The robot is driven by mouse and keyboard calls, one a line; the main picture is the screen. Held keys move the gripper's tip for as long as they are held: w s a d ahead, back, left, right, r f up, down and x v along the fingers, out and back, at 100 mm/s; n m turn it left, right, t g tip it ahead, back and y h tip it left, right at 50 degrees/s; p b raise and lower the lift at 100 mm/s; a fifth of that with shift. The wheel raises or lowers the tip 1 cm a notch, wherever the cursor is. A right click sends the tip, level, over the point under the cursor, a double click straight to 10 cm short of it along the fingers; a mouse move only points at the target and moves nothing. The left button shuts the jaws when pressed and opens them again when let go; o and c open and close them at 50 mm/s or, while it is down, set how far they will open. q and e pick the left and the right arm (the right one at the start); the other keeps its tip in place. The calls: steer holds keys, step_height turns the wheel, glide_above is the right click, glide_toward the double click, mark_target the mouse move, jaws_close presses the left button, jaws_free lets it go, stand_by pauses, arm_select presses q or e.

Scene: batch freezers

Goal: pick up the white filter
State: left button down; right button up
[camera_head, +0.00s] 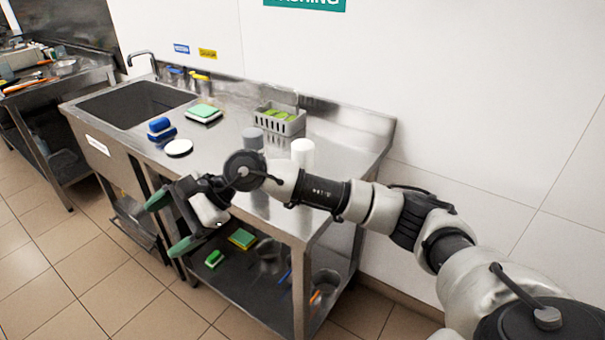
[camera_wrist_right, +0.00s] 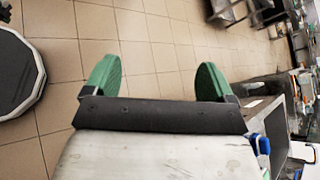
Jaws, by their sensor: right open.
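A white upright cylinder (camera_head: 303,153) stands on the steel counter, partly hidden behind my right arm. A flat white disc (camera_head: 179,147) lies on the counter nearer the sink. I cannot tell for sure which of the two is the white filter. My right gripper (camera_head: 168,225) is open and empty, its green fingers apart, in front of the counter's front edge. It is apart from both white things. In the right wrist view the open fingers (camera_wrist_right: 156,80) show with tiled floor beyond, and neither white thing is seen there. My left gripper is not in view.
A grey cylinder (camera_head: 253,138), a grey basket (camera_head: 280,120), blue sponges (camera_head: 161,129) and a green-topped sponge (camera_head: 203,112) are on the counter. The sink (camera_head: 135,103) is at its left. A lower shelf (camera_head: 245,268) holds sponges and containers.

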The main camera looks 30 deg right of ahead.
steer(key=w+d+r+n+t+h, duration=0.1)
steer(key=w+d+n+h, duration=0.2)
steer(key=d, duration=0.4)
steer(key=w+d+h, duration=0.2)
steer(key=d+h, duration=0.3)
steer(key=d, duration=0.1)
steer(key=h, duration=0.8)
glide_toward(302, 145)
steer(key=f, duration=0.1)
steer(key=shift+g, duration=0.3)
steer(key=x, duration=0.5)
steer(key=shift+d+r, duration=0.2)
steer(key=shift+d, duration=0.2)
steer(key=shift+w+a+p+x, duration=0.1)
steer(key=shift+p+x, duration=0.2)
steer(key=shift+x, duration=0.7)
steer(key=shift+w+a+p+x, duration=0.1)
steer(key=shift+p+x, duration=0.2)
steer(key=shift+x, duration=0.75)
steer(key=shift+w+a+p+x, duration=0.15)
steer(key=shift+p+x, duration=0.15)
steer(key=shift+x, duration=0.7)
steer(key=shift+c, duration=0.4)
steer(key=c, duration=1.4)
steer(key=shift+r, duration=0.1)
